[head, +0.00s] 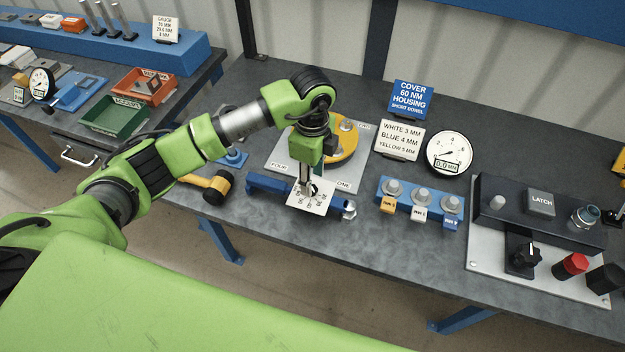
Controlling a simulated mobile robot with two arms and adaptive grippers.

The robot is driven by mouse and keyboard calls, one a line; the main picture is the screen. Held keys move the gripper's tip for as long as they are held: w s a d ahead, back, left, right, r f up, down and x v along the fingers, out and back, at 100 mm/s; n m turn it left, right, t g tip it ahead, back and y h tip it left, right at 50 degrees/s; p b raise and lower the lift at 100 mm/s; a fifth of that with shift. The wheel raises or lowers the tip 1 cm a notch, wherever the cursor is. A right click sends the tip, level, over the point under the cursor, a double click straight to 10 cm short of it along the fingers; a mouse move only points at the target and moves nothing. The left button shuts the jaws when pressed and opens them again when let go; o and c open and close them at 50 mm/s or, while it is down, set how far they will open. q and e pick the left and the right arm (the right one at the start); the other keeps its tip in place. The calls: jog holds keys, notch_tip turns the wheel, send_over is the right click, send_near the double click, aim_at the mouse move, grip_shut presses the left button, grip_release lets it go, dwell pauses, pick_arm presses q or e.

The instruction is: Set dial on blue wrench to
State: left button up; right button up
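The blue wrench (267,185) lies near the front edge of the grey bench, with a metal socket end (349,210) at its right. A white dial plate (323,204) with black marks and numbers sits on its middle; the numbers are too small to read surely. My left gripper (309,187) points down over the dial, its fingertips at or just above the dial's centre. The fingers cover the dial's middle, and I cannot tell whether they grip it. My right gripper is out of view.
A blue sign (410,98) reads "COVER 60 NM HOUSING SHORT DOWEL". Behind the wrench is a grey plate (283,158) with a yellow part (343,142). A yellow-black mallet (215,186) lies left; a blue fitting rack (420,204) and a latch panel (540,222) stand right.

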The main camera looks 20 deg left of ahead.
pick_arm(q)
jog(key=shift+f+p, duration=0.35)
jog(key=shift+f, duration=1.5)
grip_shut()
